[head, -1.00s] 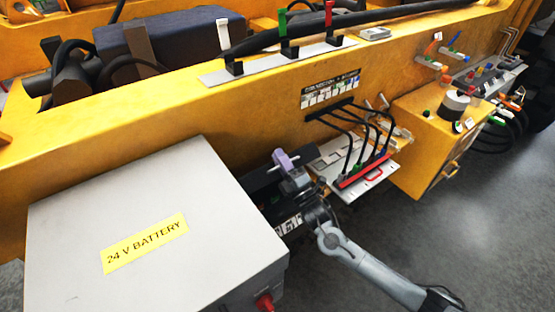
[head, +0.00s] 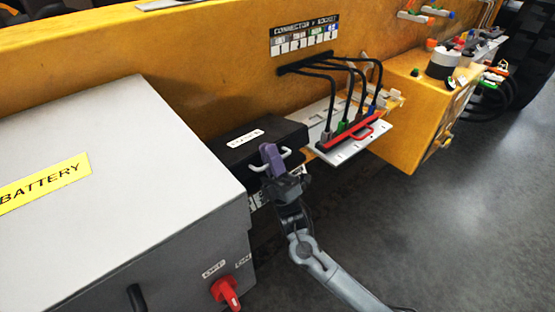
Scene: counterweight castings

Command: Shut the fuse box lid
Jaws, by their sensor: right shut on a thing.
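The fuse box lid (head: 233,152) is black with a small white label (head: 245,138), between the grey battery box and the connector shelf in the head view. A pale bar handle (head: 287,154) stands at its front edge. My right gripper (head: 270,158), with purple fingers, is shut on this handle, which shows on both sides of the fingers. A little of the fuse box's pale, marked front (head: 257,201) shows below the lid. My gripper hides part of the front edge, so I cannot tell whether the lid is flush. My left gripper is out of view.
The grey battery box (head: 110,170) with a red switch (head: 226,291) stands close on the left. The connector shelf (head: 345,140), with black cables and a red bar, juts out just right. Open grey floor (head: 440,240) lies to the front right.

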